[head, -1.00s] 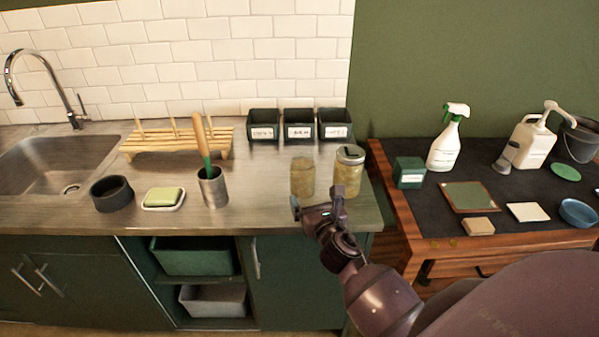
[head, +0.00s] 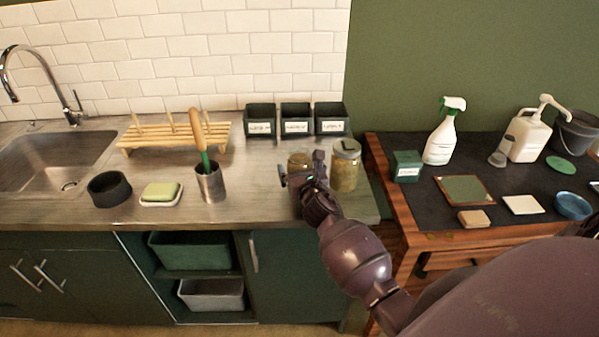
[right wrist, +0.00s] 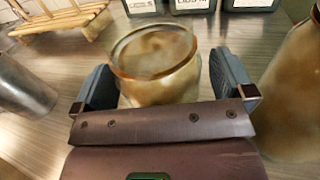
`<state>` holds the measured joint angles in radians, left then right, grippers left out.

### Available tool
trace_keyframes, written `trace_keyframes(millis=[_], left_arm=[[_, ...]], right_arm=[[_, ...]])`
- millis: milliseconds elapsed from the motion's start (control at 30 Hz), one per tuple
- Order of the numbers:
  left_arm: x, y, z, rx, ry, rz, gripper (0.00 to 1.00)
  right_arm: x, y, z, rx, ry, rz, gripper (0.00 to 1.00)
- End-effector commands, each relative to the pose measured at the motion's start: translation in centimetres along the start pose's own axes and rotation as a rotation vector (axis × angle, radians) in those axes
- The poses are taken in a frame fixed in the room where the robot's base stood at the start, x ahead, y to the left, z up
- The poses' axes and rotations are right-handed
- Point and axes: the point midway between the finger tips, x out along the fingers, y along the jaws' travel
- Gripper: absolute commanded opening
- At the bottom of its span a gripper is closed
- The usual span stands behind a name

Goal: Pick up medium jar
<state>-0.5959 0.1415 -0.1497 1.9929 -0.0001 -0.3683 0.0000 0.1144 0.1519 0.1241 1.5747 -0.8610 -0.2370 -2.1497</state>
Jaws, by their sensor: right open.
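Two glass jars stand on the steel counter. The shorter, open-topped one (head: 299,160) is mostly hidden behind my right gripper in the head view; the larger one (head: 345,167) with a grey lid stands just right of it. Which one counts as medium I cannot tell for sure. My right gripper (head: 301,169) is open at the shorter jar. In the right wrist view the shorter jar (right wrist: 156,62) is upright between and just beyond the two open fingers (right wrist: 163,82). The larger jar (right wrist: 297,95) is close outside the right finger. My left gripper is not in view.
A metal cup (head: 211,183) with a wooden-handled tool stands to the left on the counter (head: 258,200). Several labelled dark bins (head: 296,119) stand behind the jars. A wooden rack (head: 172,136) is at the back left. A wooden-edged table (head: 398,201) adjoins on the right.

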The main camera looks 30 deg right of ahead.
Motion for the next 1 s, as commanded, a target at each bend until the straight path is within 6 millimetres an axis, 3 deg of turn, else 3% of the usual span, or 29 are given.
trace_keyframes(millis=[200, 567, 833, 1000], left_arm=[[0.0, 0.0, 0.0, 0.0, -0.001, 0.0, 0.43], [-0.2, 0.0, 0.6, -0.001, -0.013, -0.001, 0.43], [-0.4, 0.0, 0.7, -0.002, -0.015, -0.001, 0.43], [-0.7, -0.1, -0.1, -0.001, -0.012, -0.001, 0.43]], right_arm=[[0.0, 0.0, 0.0, 0.0, 0.0, 0.0, 0.98], [0.0, 0.0, 0.0, 0.0, 0.0, 0.0, 0.44], [0.0, 0.0, 0.3, -0.001, -0.003, 0.001, 0.44], [0.1, 0.0, 2.2, -0.003, -0.006, 0.001, 0.44]])
